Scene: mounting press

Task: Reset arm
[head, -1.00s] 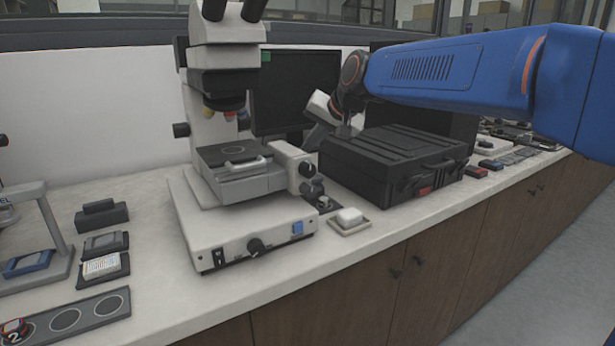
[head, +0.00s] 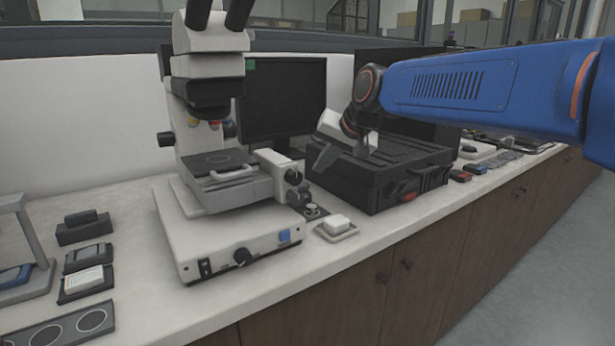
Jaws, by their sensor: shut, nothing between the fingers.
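A white microscope (head: 215,150) stands left of my gripper, with a dark monitor (head: 285,105) behind. A small dish with a white block (head: 338,224) lies in front of the case. The counter's front edge is clear.

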